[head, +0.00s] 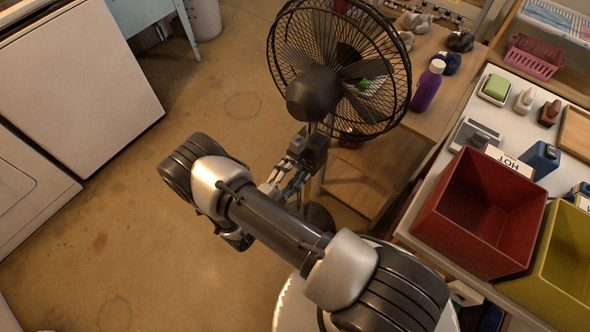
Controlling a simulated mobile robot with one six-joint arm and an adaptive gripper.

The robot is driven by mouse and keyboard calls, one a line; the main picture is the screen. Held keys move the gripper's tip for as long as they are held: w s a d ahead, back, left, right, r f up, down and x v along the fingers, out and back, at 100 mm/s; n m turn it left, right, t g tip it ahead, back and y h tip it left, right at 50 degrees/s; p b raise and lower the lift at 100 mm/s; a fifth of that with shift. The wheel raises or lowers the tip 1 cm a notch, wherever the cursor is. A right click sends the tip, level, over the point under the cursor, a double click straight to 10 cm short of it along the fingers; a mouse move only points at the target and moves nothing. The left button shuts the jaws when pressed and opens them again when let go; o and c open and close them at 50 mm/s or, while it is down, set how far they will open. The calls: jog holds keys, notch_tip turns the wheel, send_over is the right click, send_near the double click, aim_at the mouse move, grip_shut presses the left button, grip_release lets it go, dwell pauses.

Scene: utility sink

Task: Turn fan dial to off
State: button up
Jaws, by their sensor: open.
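A black pedestal fan (315,95) with a round wire cage stands at the top middle of the head view. A dark box (313,146) sits on its pole just below the motor housing. The fan dial itself is too small or hidden to make out. My gripper (295,178) is open, close below the dark box and at its near side. I cannot tell whether it touches the box. My arm crosses the middle of the view and hides part of the fan's lower pole and base.
A wooden bench with a purple bottle (427,86) is right of the fan. A counter with a red bin (480,212) and a yellow bin (560,262) lies at the right. A white appliance (75,80) stands at the left. The brown floor between is clear.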

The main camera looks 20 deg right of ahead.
jog(key=shift+w+d, duration=0.1)
jog(key=shift+c, duration=0.3)
jog(key=c, duration=1)
